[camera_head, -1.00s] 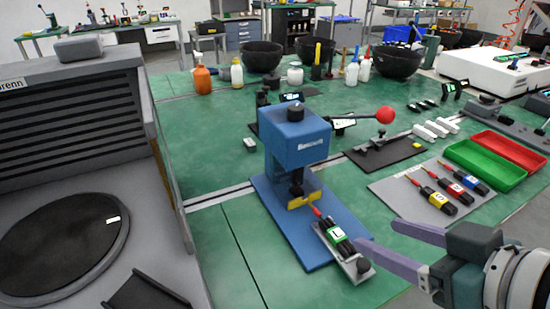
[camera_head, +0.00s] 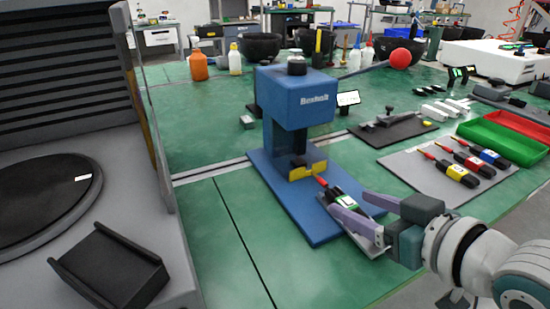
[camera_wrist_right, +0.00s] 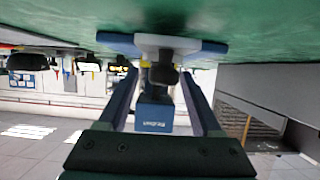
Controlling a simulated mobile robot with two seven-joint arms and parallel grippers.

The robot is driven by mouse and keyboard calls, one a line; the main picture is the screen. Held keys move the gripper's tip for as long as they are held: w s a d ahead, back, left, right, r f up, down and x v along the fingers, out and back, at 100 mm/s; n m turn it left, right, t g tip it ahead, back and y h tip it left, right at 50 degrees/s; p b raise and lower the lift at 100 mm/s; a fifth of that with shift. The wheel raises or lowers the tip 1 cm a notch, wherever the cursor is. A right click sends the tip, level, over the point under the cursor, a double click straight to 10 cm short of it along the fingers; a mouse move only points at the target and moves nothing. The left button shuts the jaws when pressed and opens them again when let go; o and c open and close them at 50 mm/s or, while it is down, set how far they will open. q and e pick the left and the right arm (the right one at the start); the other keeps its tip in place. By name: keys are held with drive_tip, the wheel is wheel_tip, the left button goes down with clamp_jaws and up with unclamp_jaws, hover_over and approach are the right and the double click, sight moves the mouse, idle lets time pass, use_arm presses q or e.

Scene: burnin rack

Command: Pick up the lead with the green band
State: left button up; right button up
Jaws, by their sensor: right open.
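The lead with the green band (camera_head: 334,191) has a black body and a red tip. It lies in a grey holder (camera_head: 368,249) on the blue base of the press (camera_head: 297,100), its red tip pointing at the yellow part under the ram. My right gripper (camera_head: 350,203) is open, its two purple fingers at the near end of the lead, partly covering it and the holder. Whether the fingers touch the lead cannot be told. My left gripper is out of view.
A grey mat (camera_head: 405,163) at right carries leads with yellow, red and blue bands. Green and red trays (camera_head: 490,148) stand behind it. A black cradle (camera_head: 110,268) and round plate sit at left.

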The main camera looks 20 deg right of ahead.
sight(336, 196)
drive_tip(key=shift+x, duration=1.2)
clamp_jaws()
